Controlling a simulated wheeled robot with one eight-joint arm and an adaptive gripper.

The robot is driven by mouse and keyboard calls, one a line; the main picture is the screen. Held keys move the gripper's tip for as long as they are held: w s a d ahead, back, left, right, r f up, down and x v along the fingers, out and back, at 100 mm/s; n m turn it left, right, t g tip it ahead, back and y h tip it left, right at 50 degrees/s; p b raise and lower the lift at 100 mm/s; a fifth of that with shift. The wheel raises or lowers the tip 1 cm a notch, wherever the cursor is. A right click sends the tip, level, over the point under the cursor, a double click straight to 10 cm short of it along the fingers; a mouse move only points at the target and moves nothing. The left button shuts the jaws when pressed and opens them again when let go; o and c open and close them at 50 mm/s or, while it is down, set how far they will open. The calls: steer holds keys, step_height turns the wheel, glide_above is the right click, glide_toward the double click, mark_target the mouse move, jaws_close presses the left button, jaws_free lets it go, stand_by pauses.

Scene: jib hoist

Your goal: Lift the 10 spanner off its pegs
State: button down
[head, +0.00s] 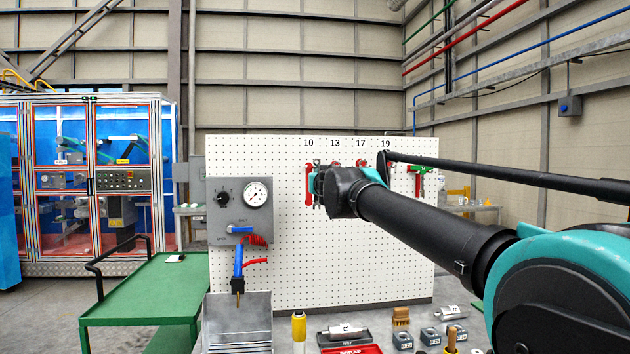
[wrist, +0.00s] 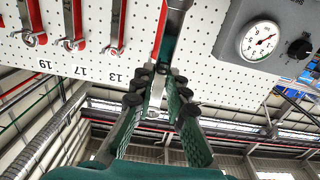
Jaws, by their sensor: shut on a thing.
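The 10 spanner (wrist: 156,94) is a grey metal spanner seen between the fingers in the wrist view, its end showing just past the pads. My gripper (wrist: 161,85) is shut on it, close in front of the pegboard. A red painted strip (wrist: 160,32) shows on the board beside the spanner's shaft. In the head view my gripper (head: 318,184) is below the "10" label, and my wrist hides most of the spanner. I cannot tell whether the spanner touches its pegs.
Other spanners hang on red outlines under 13 (wrist: 116,28), 17 (wrist: 73,25) and 19 (wrist: 32,22). A panel with a pressure gauge (head: 257,194) is left on the pegboard (head: 290,270). A green cart (head: 145,290) and a table with small items stand below.

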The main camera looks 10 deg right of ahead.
steer(key=shift+s+r, duration=0.15)
steer(key=shift+s, duration=0.6)
steer(key=shift+r, duration=0.1)
steer(key=shift+r, duration=0.35)
steer(key=shift+r, duration=0.2)
steer(key=s, duration=1.1)
stand_by(0.8)
stand_by(0.4)
